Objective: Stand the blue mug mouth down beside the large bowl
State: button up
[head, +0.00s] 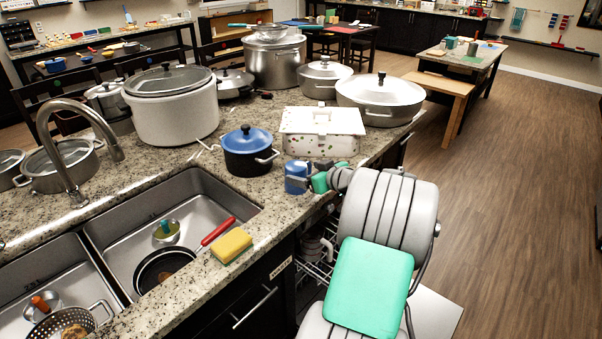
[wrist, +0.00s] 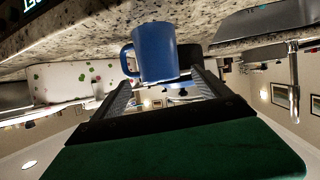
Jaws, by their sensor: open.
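The blue mug (head: 296,178) stands on the granite counter near its front edge, in front of the white speckled dish. In the wrist view, which is upside down, the blue mug (wrist: 155,52) shows its handle at the left. Its wider end is toward the counter, and a plain closed face shows on top in the head view, so it looks mouth down. My gripper (head: 310,178) is at the mug's right. In the wrist view my gripper (wrist: 162,78) is open, the mug just beyond or between its fingertips; contact is unclear. I cannot pick out a large bowl with certainty.
The speckled dish (head: 322,132) and a blue-lidded pot (head: 248,150) stand close behind the mug. A wide lidded pan (head: 380,98) is at the back right. The sink (head: 190,215), with a skillet, and a sponge (head: 232,246) lie left. Little bare counter surrounds the mug.

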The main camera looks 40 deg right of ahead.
jog(key=b+v, duration=0.1)
jog(key=v, duration=0.7)
jog(key=shift+s, duration=0.15)
